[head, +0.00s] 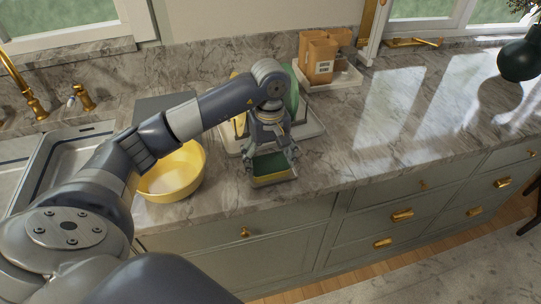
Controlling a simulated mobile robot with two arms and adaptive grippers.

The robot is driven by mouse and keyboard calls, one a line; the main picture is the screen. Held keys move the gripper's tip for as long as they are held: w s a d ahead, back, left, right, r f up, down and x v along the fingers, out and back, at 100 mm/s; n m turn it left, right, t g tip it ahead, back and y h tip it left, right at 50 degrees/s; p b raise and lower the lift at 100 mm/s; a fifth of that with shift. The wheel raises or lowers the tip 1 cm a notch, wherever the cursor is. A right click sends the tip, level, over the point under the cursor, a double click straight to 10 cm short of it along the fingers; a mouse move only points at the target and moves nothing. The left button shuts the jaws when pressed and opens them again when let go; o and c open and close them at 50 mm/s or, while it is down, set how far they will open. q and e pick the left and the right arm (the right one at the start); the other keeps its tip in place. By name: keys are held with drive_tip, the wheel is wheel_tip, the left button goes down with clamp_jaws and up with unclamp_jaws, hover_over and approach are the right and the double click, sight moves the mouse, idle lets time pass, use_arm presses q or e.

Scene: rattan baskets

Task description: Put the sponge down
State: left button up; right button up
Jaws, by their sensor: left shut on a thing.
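The sponge (272,168) has a green top and a yellow lower side. My left gripper (271,157) is shut on it, with a finger at each side. The sponge is at the front edge of the marble counter (350,145), in front of a white tray (311,130). I cannot tell whether it touches the counter or hangs just above it. My right gripper does not show.
A yellow bowl (178,172) stands left of the sponge, partly behind my arm. The sink (62,157) and a gold faucet (28,95) are at the left. Brown containers (318,58) stand on another tray at the back. The counter to the right is clear up to a dark green vase (518,61).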

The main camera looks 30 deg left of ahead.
sight(270, 161)
use_arm(q)
drive_tip(key=shift+w+a+p, duration=0.15)
drive_tip(key=shift+w+a, duration=0.15)
drive_tip(key=shift+w, duration=0.3)
drive_tip(key=shift+w+a+p, duration=0.15)
drive_tip(key=shift+w+a, duration=0.1)
drive_tip(key=shift+w, duration=0.3)
drive_tip(key=shift+w+a+f, duration=0.15)
drive_tip(key=shift+w+a, duration=0.1)
drive_tip(key=shift+w, duration=0.2)
wheel_tip(270, 161, down, 2)
drive_tip(key=shift+f+p, duration=0.25)
drive_tip(key=shift+p, duration=0.7)
drive_tip(key=shift+f, duration=0.5)
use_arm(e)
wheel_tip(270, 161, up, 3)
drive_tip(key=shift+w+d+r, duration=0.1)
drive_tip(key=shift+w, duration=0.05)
use_arm(q)
drive_tip(key=shift+f, duration=0.1)
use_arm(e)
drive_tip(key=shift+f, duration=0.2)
use_arm(q)
drive_tip(key=shift+f, duration=0.15)
drive_tip(key=o, duration=1.2)
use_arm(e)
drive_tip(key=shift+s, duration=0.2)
